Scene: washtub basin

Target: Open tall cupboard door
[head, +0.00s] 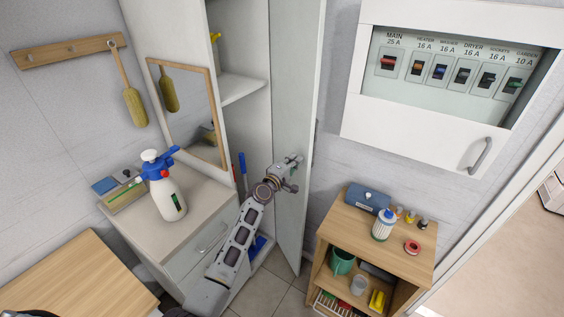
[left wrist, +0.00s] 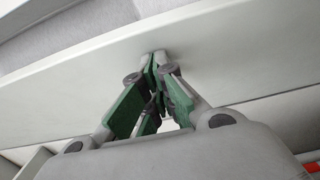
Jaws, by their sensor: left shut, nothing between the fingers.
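The tall cupboard (head: 238,92) stands open in the middle of the head view, with a shelf and a blue-handled item inside. Its pale door (head: 294,120) is swung well out to the right. My left arm reaches up from below, and my left gripper (head: 294,162) is at the inner face of the door, about mid-height. In the left wrist view the left gripper (left wrist: 158,62) is shut and empty, its fingertips close to or touching the pale door panel (left wrist: 240,50). The door's handle is not clearly visible. My right gripper is not in view.
A low cabinet (head: 187,255) with a spray bottle (head: 167,195) stands left of the cupboard. A wooden shelf unit (head: 345,226) with small items stands right of the door. A breaker box (head: 415,130) hangs above it. Floor shows between them.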

